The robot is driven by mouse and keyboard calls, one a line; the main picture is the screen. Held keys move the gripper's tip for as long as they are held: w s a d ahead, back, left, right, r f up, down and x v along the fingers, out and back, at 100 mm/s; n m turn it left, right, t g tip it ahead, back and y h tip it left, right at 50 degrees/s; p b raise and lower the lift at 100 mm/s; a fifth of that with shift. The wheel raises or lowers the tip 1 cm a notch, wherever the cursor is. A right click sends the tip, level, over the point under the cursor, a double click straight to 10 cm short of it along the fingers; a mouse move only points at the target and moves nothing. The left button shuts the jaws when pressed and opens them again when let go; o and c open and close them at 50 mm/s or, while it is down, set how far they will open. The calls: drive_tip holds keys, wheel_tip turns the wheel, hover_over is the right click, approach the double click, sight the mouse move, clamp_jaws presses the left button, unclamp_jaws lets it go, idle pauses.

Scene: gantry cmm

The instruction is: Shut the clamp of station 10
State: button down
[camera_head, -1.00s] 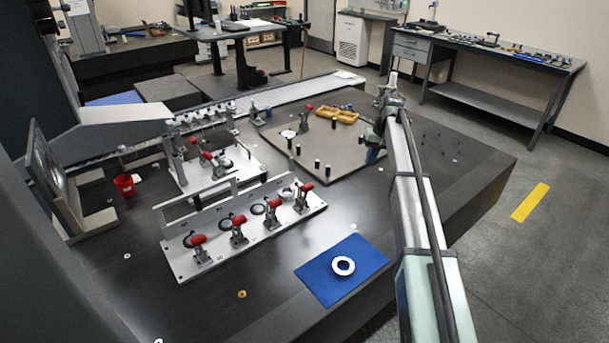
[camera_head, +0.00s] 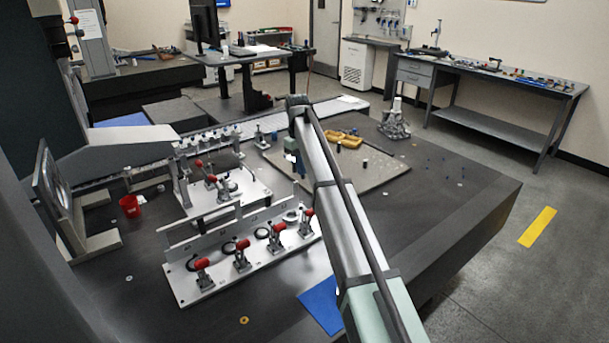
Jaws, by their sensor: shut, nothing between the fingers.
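A white station fixture plate (camera_head: 215,284) stands at the front centre of the dark table. It carries a row of toggle clamps with red handles: a leftmost clamp (camera_head: 203,276), a second (camera_head: 242,258), a third (camera_head: 277,240) and a rightmost clamp (camera_head: 306,226). Ring parts lie beside them, dark ones at the left and a pale one at the right end. Station numbers are too small to read, so I cannot tell which is station 10. My gripper (camera_head: 299,170) is shut and empty, pointing down above the table behind the fixture's right end, partly hidden by my arm.
A second fixture (camera_head: 245,190) with red-handled clamps stands behind. A beige board (camera_head: 375,178) with black pegs and a yellow tray (camera_head: 345,140) lies at the back right. A red cup (camera_head: 129,206) is at left. A blue mat (camera_head: 322,304) is partly covered by my arm.

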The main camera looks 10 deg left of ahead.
sight(310, 216)
drive_tip(key=shift+s+d+f, duration=0.45)
drive_tip(key=shift+d+f, duration=0.05)
drive_tip(key=shift+f, duration=1.3)
drive_tip(key=shift+s+d+f, duration=0.45)
drive_tip(key=shift+f, duration=1.4)
drive_tip(key=shift+s+d+f, duration=0.45)
drive_tip(key=shift+d+f, duration=0.05)
drive_tip(key=shift+f, duration=1.3)
drive_tip(key=shift+s, duration=0.1)
